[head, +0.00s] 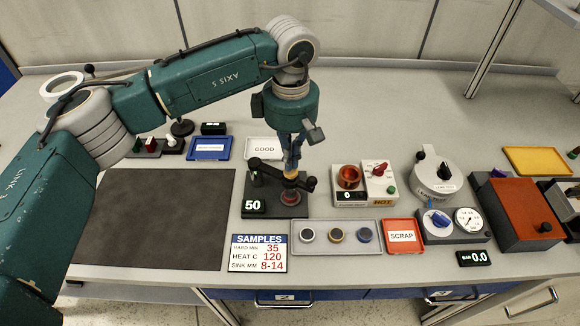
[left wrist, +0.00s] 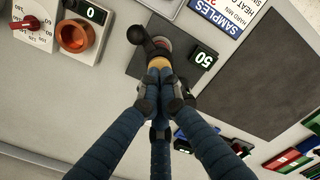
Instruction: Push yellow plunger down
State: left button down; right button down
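The yellow plunger (head: 290,174) stands upright on the dark tester with the "50" display, directly under my left gripper (head: 292,148). In the left wrist view its tan-yellow top (left wrist: 158,64) shows at the fingertips. My left gripper (left wrist: 162,92) points down with its blue fingers drawn together, and the dark tips close on the sides of the plunger's upper end. The fingers hide part of the plunger. A reddish round part (head: 290,198) lies below it on the tester base (head: 268,209). My right gripper is not in view.
A black lever (head: 266,168) sits beside the plunger. The heater with a copper cup (head: 348,178) stands to the right. A tray (head: 320,250) with round samples and a red SCRAP tray (head: 402,250) lie in front. The dark mat (head: 155,215) on the left is clear.

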pick_arm(q)
jog(key=shift+r+p, duration=0.75)
jog(key=shift+r, duration=1.6)
jog(key=shift+f, duration=0.1)
